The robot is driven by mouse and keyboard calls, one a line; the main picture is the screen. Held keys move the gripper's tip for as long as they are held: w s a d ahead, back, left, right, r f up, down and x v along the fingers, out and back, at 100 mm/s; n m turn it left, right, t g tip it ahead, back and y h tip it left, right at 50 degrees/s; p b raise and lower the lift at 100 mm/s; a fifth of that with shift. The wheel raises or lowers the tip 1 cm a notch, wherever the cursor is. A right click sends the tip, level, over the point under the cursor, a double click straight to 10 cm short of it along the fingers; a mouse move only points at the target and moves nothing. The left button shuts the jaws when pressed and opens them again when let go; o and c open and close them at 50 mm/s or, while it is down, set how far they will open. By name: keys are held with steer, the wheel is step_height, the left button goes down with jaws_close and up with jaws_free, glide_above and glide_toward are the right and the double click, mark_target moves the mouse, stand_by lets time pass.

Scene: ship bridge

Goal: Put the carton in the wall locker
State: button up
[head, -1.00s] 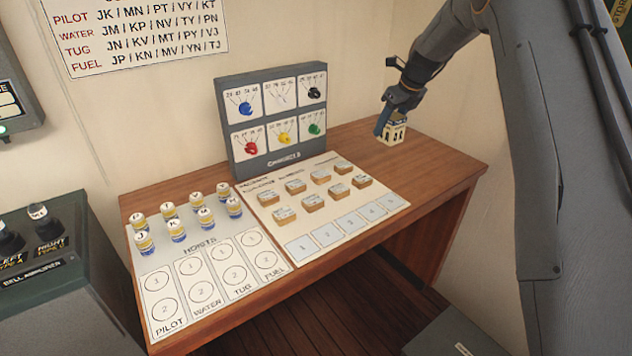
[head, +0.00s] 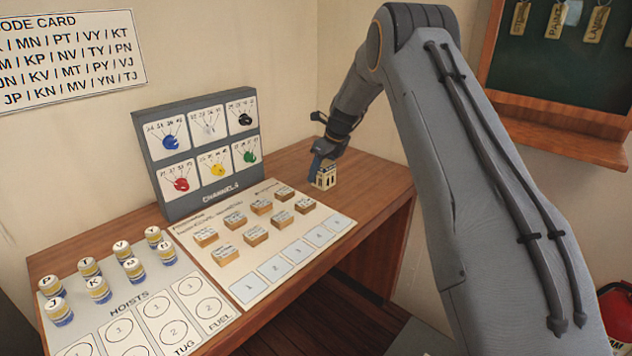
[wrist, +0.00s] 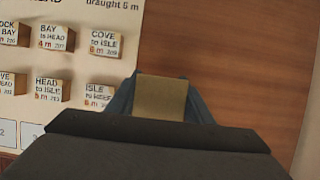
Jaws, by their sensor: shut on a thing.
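The carton (head: 325,180) is a small cream box with dark markings, at the right end of the wooden desk in the head view. My gripper (head: 322,162) is above it with its fingers shut on it. In the wrist view the carton's tan top (wrist: 160,98) sits between my two fingers (wrist: 160,92). I cannot tell whether the carton's base touches the desk or is slightly raised. The wall locker is not recognisable in these frames.
The desk (head: 375,190) holds a grey channels panel (head: 199,195), a board with several small blocks (head: 262,207) and a hoists board with several labelled cylinders (head: 98,289). A green key board (head: 570,70) hangs at right. A red extinguisher (head: 617,310) stands lower right.

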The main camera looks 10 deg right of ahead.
mark_target(320, 181)
steer(key=shift+d+f+p, duration=0.1)
steer(key=shift+f+p, duration=0.5)
steer(key=shift+f, duration=1.3)
steer(key=shift+f, duration=0.1)
steer(key=o, duration=1.3)
